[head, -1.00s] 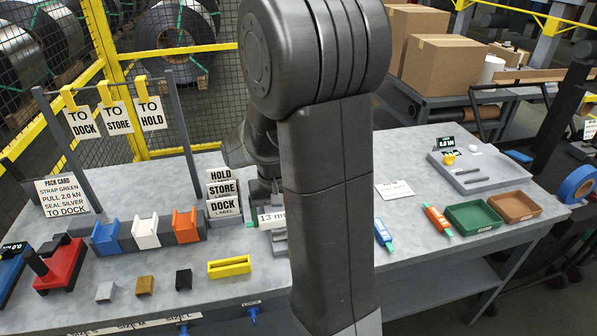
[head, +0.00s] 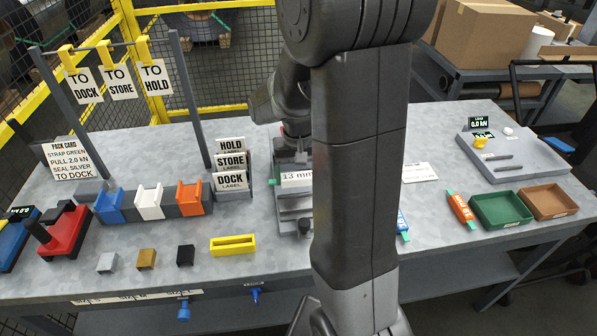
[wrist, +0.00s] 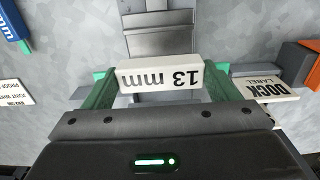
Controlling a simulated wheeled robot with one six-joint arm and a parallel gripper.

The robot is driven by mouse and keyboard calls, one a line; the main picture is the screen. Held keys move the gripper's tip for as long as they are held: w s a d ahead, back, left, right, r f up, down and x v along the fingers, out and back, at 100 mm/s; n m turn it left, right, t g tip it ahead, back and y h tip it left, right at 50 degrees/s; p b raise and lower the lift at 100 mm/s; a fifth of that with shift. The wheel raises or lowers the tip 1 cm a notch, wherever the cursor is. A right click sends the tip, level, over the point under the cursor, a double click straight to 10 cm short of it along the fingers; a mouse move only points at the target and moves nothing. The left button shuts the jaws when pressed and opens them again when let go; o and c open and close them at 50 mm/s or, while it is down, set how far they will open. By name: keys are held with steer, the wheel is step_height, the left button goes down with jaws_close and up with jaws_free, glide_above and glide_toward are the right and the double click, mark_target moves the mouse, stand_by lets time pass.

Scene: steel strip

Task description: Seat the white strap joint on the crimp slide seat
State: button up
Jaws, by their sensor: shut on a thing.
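The white strap joint (head: 297,179), marked 13 mm, shows beside my upright arm in the head view. In the wrist view my gripper (wrist: 160,85) is shut on the white joint (wrist: 160,76), with a green piece at each end of it. The grey crimp slide (head: 294,203) stands on the bench under and in front of the joint. Its grey metal (wrist: 160,40) runs beyond the joint in the wrist view. Whether the joint touches the seat cannot be told. My arm hides the slide's right side and most of the gripper in the head view.
A label rack (head: 231,181) stands just left of the slide. Blue, white and orange holders (head: 149,203) are farther left. A yellow holder (head: 233,245) lies in front. Blue (head: 402,222) and orange (head: 461,209) joints and a green tray (head: 502,209) are on the right.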

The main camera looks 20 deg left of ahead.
steer(key=b, duration=0.4)
glide_above(298, 204)
steer(key=shift+f, duration=2.7)
steer(key=shift+f, duration=0.2)
steer(key=shift+f+b, duration=0.5)
steer(key=shift+f, duration=0.2)
steer(key=shift+f+b, duration=0.45)
steer(key=shift+f, duration=0.2)
steer(key=o, duration=0.9)
steer(key=shift+o, duration=0.2)
step_height(298, 204, up, 14)
